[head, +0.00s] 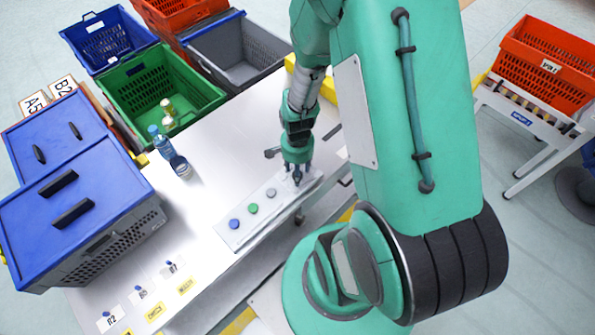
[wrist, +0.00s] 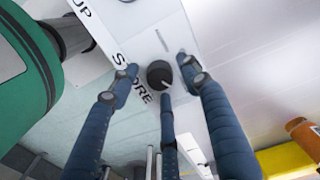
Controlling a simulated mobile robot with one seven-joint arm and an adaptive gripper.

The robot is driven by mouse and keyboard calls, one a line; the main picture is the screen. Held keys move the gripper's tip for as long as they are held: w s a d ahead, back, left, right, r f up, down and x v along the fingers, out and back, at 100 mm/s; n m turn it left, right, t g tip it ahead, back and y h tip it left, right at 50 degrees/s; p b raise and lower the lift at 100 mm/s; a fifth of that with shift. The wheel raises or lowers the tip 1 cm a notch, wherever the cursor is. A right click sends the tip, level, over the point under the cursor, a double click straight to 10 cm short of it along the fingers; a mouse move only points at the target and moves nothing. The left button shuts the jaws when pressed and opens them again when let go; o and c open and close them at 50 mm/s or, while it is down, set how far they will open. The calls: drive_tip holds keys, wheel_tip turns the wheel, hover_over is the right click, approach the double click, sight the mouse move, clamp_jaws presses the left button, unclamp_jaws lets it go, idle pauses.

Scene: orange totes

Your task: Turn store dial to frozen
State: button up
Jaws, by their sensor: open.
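The store dial (wrist: 159,75) is a round black knob on a white panel. In the wrist view a light pointer line on it runs toward the lower right, and the word STORE is printed beside it. My gripper (head: 297,172) is over the right end of the button panel (head: 262,222) in the head view. In the wrist view its blue fingers are spread around the dial, one on each side and one below. They are open, and I cannot tell if any touches it. No frozen mark is readable; my gripper largely hides the dial in the head view.
Blue, green and grey buttons (head: 253,208) line the panel left of my gripper. Bottles (head: 161,143) and a dark-rimmed jar (head: 181,167) stand on the table (head: 225,135). Blue-lidded crates (head: 70,200) are at left; green (head: 160,90) and grey totes (head: 238,52) are behind.

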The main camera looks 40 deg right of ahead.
drive_tip(key=c, duration=1.1)
drive_tip(key=shift+c, duration=0.2)
drive_tip(key=shift+n+p, duration=0.3)
drive_tip(key=shift+n, duration=0.3)
drive_tip(key=o, duration=1.1)
drive_tip(key=shift+o, duration=0.2)
drive_tip(key=shift+r, duration=0.1)
